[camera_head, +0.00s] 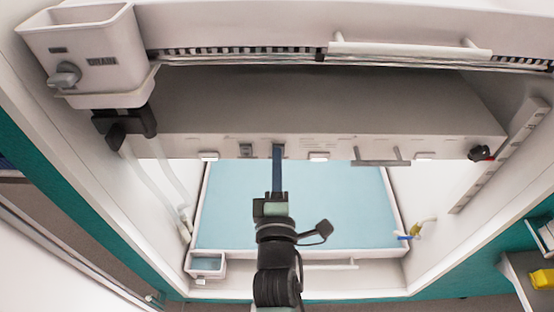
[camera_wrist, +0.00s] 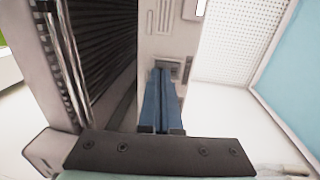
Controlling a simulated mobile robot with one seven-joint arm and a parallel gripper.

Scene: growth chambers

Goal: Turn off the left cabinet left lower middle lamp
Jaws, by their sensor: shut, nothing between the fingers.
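The cabinet's pale lamp panel (camera_head: 345,146) spans the chamber above the blue interior. Small lit lamps show along its lower edge, one at the left (camera_head: 209,156) and one near the middle (camera_head: 319,156). A small grey switch (camera_head: 246,150) is on the panel, left of my fingers. My gripper (camera_head: 278,148) is shut and empty, its blue fingers pointing at the panel. In the wrist view, the fingertips (camera_wrist: 164,72) are right at a grey switch plate (camera_wrist: 175,62) and partly cover it. I cannot tell whether they touch it.
A white box with a grey knob (camera_head: 65,75) hangs at the upper left. A bar handle (camera_head: 380,162) and a black-and-red knob (camera_head: 481,153) are on the panel's right side. A white rail handle (camera_head: 410,50) runs above. The blue chamber interior (camera_head: 340,205) below is open.

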